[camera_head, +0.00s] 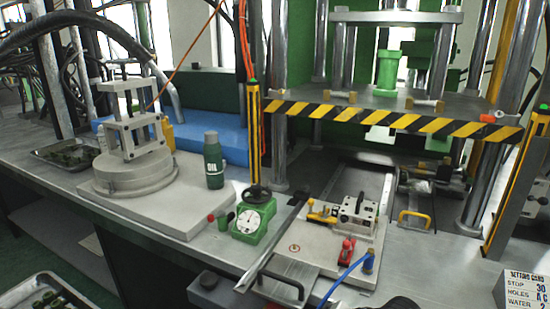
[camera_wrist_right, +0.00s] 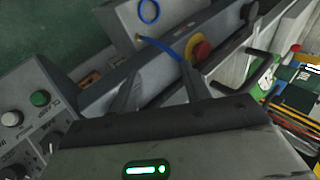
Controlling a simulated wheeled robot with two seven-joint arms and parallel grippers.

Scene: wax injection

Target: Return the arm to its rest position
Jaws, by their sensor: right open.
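My right gripper (camera_wrist_right: 160,78) shows in the right wrist view, with its two fingers apart and nothing between them. It is over a grey machine front with a red and yellow stop button (camera_wrist_right: 201,52) and a blue hose (camera_wrist_right: 165,47) close to the fingers. My left gripper is in neither view.
A press with a striped edge (camera_head: 390,118) stands behind a white fixture plate (camera_head: 270,270). A green gauge (camera_head: 254,221), an oil bottle (camera_head: 213,160) and a round metal pot (camera_head: 133,175) are on the bench. A sign (camera_head: 525,289) is at right. A control panel (camera_wrist_right: 27,112) is at left.

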